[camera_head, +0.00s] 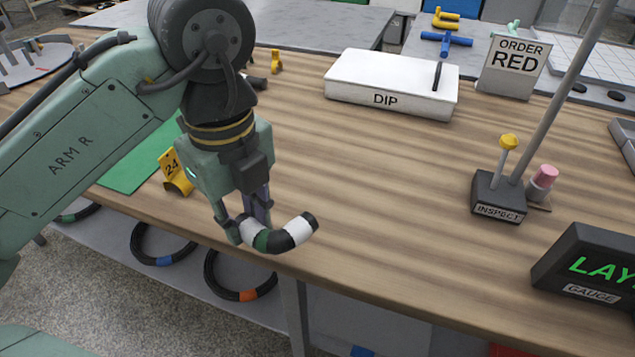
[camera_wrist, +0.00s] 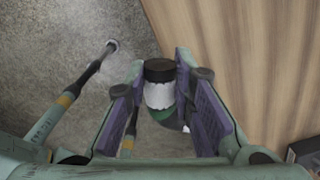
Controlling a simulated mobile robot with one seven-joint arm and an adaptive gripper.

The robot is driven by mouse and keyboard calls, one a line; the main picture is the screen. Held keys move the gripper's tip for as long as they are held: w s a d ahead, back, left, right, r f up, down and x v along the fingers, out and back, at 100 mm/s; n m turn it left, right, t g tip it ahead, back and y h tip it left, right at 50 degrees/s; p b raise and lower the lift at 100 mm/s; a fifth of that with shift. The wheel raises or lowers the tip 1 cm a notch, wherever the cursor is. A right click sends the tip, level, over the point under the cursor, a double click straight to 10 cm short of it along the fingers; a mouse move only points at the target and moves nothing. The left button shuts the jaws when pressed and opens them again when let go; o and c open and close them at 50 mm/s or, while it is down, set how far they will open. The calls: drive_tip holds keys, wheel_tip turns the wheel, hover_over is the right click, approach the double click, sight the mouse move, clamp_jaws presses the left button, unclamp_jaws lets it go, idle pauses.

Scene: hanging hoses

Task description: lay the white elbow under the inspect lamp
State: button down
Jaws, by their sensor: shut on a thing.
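My gripper (camera_head: 244,222) is shut on a curved elbow (camera_head: 284,237) banded in white, black and green, which I take for the white elbow. It is held near the table's front edge, its free end curving up to the right. In the wrist view the elbow (camera_wrist: 159,92) shows a black end and white band between the fingers (camera_wrist: 172,112); the rest is partly hidden. The inspect lamp's base (camera_head: 498,197) stands at the right, labelled INSPECT, with a grey post rising out of view. The lamp head is not visible.
A white DIP tray (camera_head: 390,82) and an ORDER RED sign (camera_head: 514,66) stand at the back. A yellow 24 tag (camera_head: 176,172) is left of my gripper. A pink-topped piece (camera_head: 543,180) and a black gauge (camera_head: 592,265) are at right. The middle tabletop is clear.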

drive_tip(key=p, duration=0.1)
hover_over(305, 204)
drive_tip(key=shift+s+f, duration=0.1)
drive_tip(key=shift+f, duration=2.2)
drive_tip(key=shift+f, duration=0.2)
drive_tip(key=c, duration=1.4)
unclamp_jaws()
drive_tip(key=shift+o, duration=0.2)
wheel_tip(305, 204, up, 12)
drive_tip(key=shift+r, duration=0.25)
drive_tip(key=shift+d, duration=0.1)
